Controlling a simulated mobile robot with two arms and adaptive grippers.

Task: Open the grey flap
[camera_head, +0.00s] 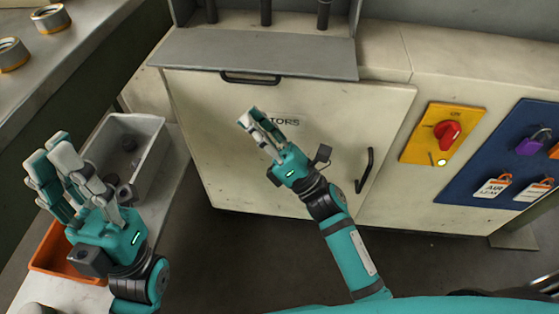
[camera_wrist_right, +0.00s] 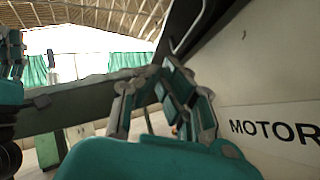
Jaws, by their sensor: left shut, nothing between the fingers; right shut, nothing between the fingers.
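The grey flap (camera_head: 262,53) is a wide plate at the top of the cream cabinet, below a recess with dark upright rods. My left gripper (camera_head: 55,160) is shut and empty, over the bench at the left.
The cabinet door (camera_head: 350,115) has lettering and a black vertical handle (camera_head: 366,170). A yellow panel with a red rotary switch (camera_head: 448,133) and a blue tag board (camera_head: 500,165) are at the right. A grey bin (camera_head: 150,130) and an orange bin (camera_head: 48,250) stand near my left gripper.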

